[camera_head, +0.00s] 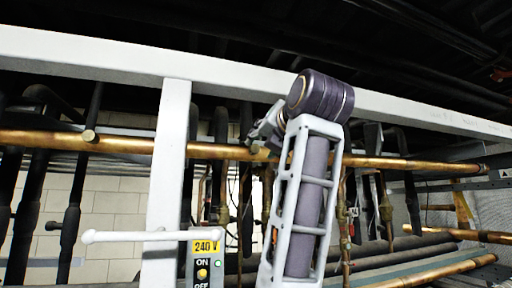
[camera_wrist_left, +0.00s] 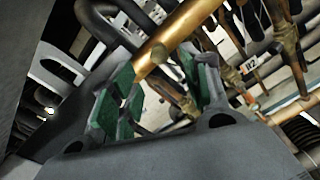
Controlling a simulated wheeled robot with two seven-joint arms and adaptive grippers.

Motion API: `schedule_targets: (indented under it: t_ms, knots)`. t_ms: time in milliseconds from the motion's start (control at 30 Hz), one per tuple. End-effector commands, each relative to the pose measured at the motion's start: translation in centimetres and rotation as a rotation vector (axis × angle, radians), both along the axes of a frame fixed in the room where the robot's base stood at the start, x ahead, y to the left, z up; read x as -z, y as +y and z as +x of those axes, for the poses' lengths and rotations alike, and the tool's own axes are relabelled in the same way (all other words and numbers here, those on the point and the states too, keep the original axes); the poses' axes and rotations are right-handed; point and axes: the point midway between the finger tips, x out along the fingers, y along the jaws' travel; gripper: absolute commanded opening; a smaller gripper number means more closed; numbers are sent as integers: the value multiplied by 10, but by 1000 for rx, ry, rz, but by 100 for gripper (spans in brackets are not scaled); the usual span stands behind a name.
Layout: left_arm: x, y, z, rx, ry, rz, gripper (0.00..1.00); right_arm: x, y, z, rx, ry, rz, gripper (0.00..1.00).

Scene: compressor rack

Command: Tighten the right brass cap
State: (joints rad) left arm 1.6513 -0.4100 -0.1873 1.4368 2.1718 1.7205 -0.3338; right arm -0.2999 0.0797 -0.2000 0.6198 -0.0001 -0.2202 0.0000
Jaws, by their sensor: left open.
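My left gripper (camera_head: 265,132) is at the pipe in the middle. Its green-padded fingers (camera_wrist_left: 160,90) are open, one on each side of the cap. I cannot tell whether they touch it. My right gripper is not in view.
A white beam (camera_head: 100,62) crosses above the pipe, and a white post (camera_head: 168,170) stands left of my arm. A white bar (camera_head: 140,236) and a 240 V switch box (camera_head: 204,262) are below. Dark vertical pipes (camera_head: 385,205) crowd behind.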

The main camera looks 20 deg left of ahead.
Motion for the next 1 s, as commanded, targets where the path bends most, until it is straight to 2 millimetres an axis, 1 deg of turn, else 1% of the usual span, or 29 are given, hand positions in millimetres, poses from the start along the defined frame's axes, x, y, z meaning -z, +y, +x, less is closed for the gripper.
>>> schedule_targets:
  t_ms: [33,300,500,700,1000]
  knots:
    - [-1,4,6,0,2,0,47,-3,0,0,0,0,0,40]
    - [-1,24,36,1,3,-1,47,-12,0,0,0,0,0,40]
    - [-1,36,54,0,1,0,47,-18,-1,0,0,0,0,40]
    - [-1,42,62,0,0,0,47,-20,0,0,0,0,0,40]
    - [0,43,64,0,0,0,47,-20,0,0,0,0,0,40]
